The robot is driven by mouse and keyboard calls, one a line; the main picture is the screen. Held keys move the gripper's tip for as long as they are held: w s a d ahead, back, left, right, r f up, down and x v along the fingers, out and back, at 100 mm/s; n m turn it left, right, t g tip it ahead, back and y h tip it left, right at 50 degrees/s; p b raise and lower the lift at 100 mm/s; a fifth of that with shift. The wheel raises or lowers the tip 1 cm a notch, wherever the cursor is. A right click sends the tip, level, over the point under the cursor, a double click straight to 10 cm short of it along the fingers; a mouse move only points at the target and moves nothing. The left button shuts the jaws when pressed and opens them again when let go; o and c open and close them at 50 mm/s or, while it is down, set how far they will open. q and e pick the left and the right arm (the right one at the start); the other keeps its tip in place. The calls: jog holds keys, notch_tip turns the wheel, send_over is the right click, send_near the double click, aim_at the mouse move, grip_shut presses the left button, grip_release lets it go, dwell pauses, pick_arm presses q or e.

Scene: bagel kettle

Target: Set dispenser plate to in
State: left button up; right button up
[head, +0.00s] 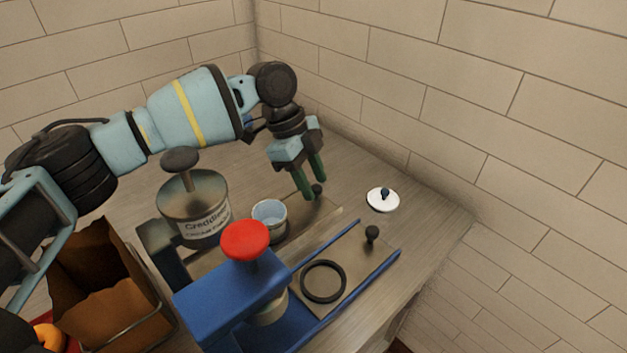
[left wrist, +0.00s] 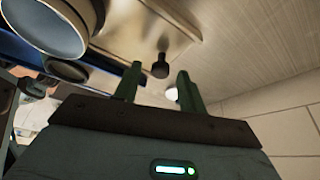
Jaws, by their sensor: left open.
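The dispenser (head: 205,222), a labelled metal canister with a dark knob on top, stands behind the blue press. Its flat metal plate (head: 322,213) extends to the right, with a small dark knob (head: 318,188) near its far end. My left gripper (head: 314,187) is open, its green fingers pointing down at that knob. In the left wrist view the dark knob (left wrist: 160,66) shows between the two fingertips, with gaps on both sides. The plate (left wrist: 150,22) lies beyond it. Part of the plate is hidden by a pale cup (head: 270,216). My right gripper is not in view.
The blue press (head: 225,300) with a red knob (head: 246,238) stands in front; its own plate holds a black ring (head: 323,282) and a dark knob (head: 372,233). A white lid (head: 382,200) lies to the right. A brown bag (head: 100,285) stands at lower left. Tiled walls close the back.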

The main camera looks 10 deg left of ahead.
aim_at(294, 220)
pick_arm(q)
jog(key=shift+d+f, duration=0.2)
jog(key=shift+f, duration=0.25)
